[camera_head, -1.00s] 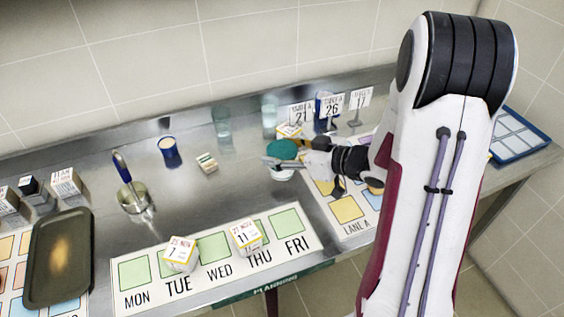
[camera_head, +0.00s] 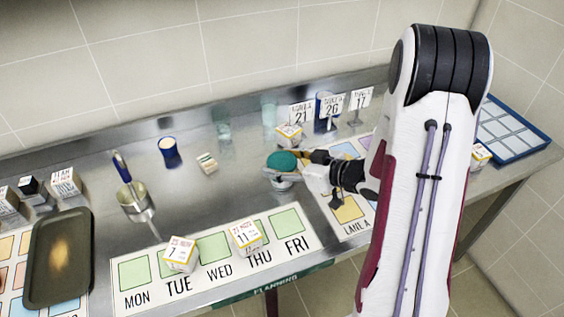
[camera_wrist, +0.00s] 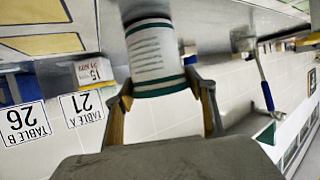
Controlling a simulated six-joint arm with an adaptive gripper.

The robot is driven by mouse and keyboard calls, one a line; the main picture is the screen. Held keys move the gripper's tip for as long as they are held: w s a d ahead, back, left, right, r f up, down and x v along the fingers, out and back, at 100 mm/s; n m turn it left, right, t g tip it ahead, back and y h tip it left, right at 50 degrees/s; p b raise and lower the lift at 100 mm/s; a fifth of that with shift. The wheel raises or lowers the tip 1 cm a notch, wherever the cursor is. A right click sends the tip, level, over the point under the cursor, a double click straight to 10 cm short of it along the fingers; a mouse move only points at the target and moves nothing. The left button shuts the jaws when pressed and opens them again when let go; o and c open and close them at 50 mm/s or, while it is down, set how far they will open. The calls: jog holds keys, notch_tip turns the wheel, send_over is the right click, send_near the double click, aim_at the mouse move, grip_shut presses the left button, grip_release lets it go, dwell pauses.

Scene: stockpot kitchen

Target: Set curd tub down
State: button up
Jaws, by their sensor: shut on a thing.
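The curd tub is white with a green lid (camera_head: 282,160). In the head view it is upright at the middle of the counter, above and behind the FRI square. The wrist view is upside down and shows the tub's white, green-lined side (camera_wrist: 152,52). My gripper (camera_wrist: 163,92) is shut on the tub, with a finger on each side near the lid. In the head view my gripper (camera_head: 285,174) reaches it from the right. The tub's base is at or very close to the counter; I cannot tell whether it touches.
The planning mat (camera_head: 215,273) lies in front, with two date boxes on it. The lane mat (camera_head: 347,228) is partly under my arm. A small carton (camera_head: 289,136) and number signs (camera_head: 332,104) stand behind the tub. Bare counter (camera_head: 235,190) lies to its left.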

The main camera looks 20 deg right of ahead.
jog(key=shift+f, duration=0.1)
jog(key=o, duration=1.4)
jog(key=shift+s+d+r, duration=0.3)
jog(key=shift+r, duration=0.05)
jog(key=shift+v, duration=5.55)
jog(key=shift+a, duration=0.1)
